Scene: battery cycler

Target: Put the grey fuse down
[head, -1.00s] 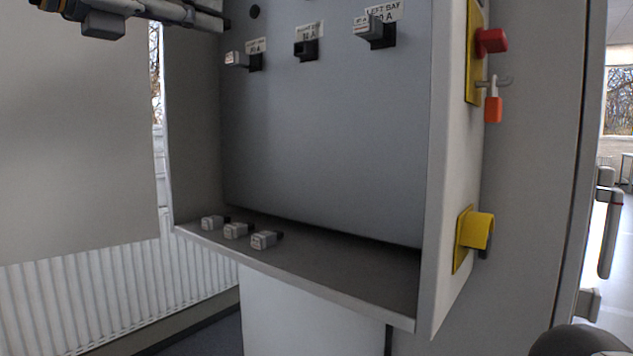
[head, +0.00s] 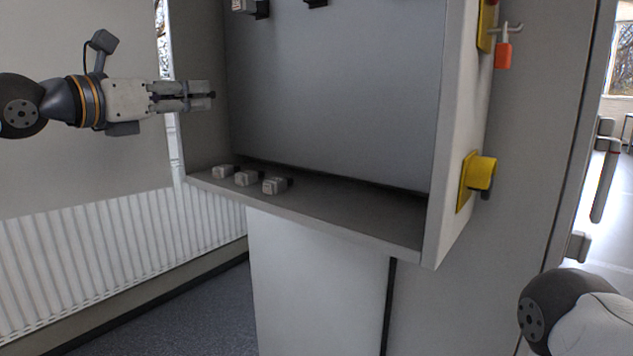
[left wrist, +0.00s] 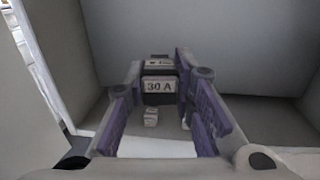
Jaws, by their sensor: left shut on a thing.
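My left gripper (head: 210,96) reaches in from the left at the cabinet's left side, above the shelf (head: 345,215). It is shut on a grey fuse; in the left wrist view the fuse (left wrist: 159,86) shows a "30 A" label between the fingers. In the head view the fingers mostly hide it, with only a small dark end showing. The held fuse is clear of the shelf. My right gripper is not in view; only part of my right arm shows at the lower right.
A fuse sits in a panel holder (head: 250,7) at the top. A yellow handle (head: 480,172) and red padlock (head: 503,55) are on the right side wall.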

